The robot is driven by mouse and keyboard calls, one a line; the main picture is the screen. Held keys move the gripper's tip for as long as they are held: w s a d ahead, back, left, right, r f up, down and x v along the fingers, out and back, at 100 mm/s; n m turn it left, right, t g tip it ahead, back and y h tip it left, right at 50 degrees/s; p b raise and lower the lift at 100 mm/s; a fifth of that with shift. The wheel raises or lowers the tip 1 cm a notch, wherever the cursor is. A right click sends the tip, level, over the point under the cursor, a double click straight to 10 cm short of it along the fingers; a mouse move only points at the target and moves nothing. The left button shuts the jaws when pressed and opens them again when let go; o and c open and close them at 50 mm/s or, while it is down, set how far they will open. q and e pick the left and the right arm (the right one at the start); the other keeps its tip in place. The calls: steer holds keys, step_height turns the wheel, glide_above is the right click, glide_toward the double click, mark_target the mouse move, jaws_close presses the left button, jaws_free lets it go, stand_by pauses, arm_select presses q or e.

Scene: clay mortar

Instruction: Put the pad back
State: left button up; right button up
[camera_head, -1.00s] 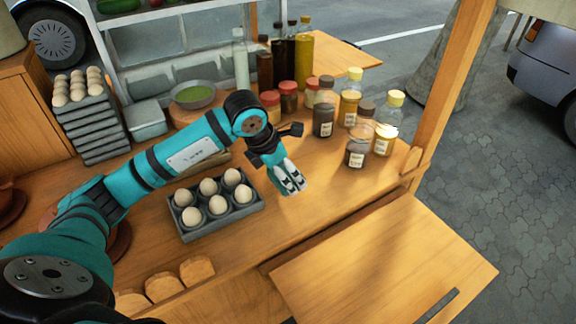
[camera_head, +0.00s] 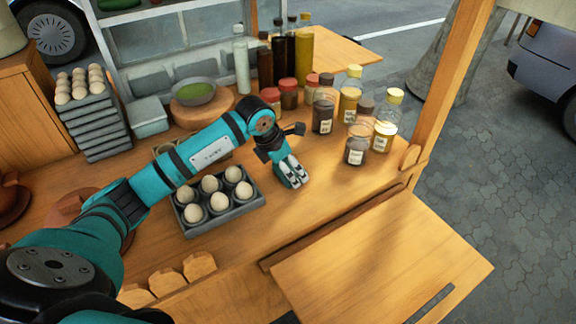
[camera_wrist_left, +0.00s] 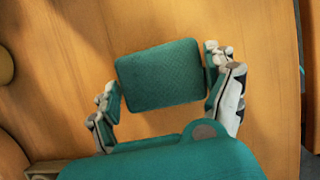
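The pad is a small teal textured rectangle (camera_wrist_left: 162,75) between the fingers of my left gripper in the left wrist view, over the wooden counter. My left gripper (camera_wrist_left: 160,85) is open around it, with one finger on each side. The right finger is very close to the pad's edge; I cannot tell if it touches. In the head view my left gripper (camera_head: 291,174) points down at the counter, right of the egg tray, and its fingers mostly hide the pad. My right gripper is not in view.
An egg tray (camera_head: 222,217) stands just left of my gripper. Several jars (camera_head: 356,145) and bottles (camera_head: 304,52) stand behind and right. Counter (camera_head: 330,185) to the right of the gripper is clear.

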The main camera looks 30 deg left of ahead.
arm_select(q)
steer(key=shift+o, duration=1)
steer(key=shift+r, duration=0.2)
steer(key=v, duration=1.1)
steer(key=shift+r+b, duration=0.35)
steer(key=shift+b, duration=0.05)
steer(key=shift+s+a, duration=0.1)
